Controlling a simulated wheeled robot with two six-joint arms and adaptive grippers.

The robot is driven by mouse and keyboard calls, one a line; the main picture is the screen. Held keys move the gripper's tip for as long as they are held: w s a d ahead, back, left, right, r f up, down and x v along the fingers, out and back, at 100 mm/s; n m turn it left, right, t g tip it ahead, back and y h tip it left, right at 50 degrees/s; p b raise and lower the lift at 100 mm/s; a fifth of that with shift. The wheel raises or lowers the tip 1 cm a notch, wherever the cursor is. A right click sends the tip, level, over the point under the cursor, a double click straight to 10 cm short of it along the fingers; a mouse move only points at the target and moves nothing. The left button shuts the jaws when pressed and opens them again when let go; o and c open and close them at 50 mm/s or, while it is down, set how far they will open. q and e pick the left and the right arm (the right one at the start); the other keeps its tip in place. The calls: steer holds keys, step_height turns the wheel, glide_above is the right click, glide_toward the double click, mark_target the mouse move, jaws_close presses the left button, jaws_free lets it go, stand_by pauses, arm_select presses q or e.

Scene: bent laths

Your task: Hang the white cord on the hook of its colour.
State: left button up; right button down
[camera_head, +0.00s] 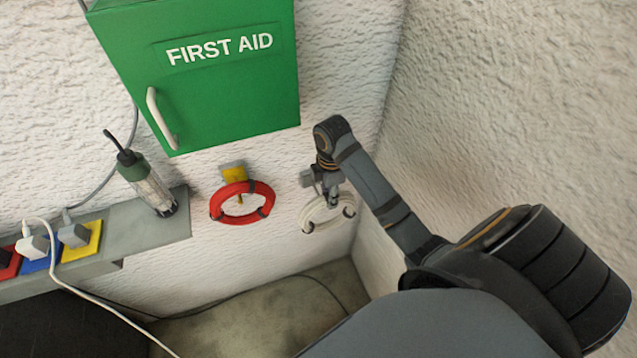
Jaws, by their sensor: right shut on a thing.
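The white cord (314,212) is a coiled ring with dark ties, close to the white wall right of the red coil. My right gripper (333,198) is shut on its upper part. The coil hangs below the fingers; I cannot tell if it touches the wall or a hook. A white hook is not clearly visible; my gripper and wrist cover that part of the wall. A yellow hook plate (233,172) is on the wall to the left, with a red coiled cord (227,207) hanging at it. My left gripper is out of view.
A green first aid cabinet (215,95) juts from the wall above left. A grey ledge (150,233) holds a lamp (148,184) and coloured sockets with plugs (75,236). A side wall (500,110) stands close to the right of my right arm.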

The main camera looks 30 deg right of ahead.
steer(key=shift+w+d+f+b, duration=0.3)
steer(key=shift+w+f+b, duration=0.3)
steer(key=shift+w+b, duration=0.5)
steer(key=shift+w+d+f+b, duration=0.35)
steer(key=shift+w+f+b, duration=0.35)
steer(key=shift+w, duration=0.85)
steer(key=shift+w+d+f+b, duration=0.3)
steer(key=shift+w+f+b, duration=0.2)
steer(key=shift+w+b, duration=0.65)
steer(key=shift+w+f+b, duration=0.15)
steer(key=shift+f+b, duration=0.2)
steer(key=shift+f, duration=0.35)
steer(key=f+p, duration=0.1)
steer(key=p, duration=0.2)
steer(key=shift+w, duration=0.15)
steer(key=shift+f, duration=0.3)
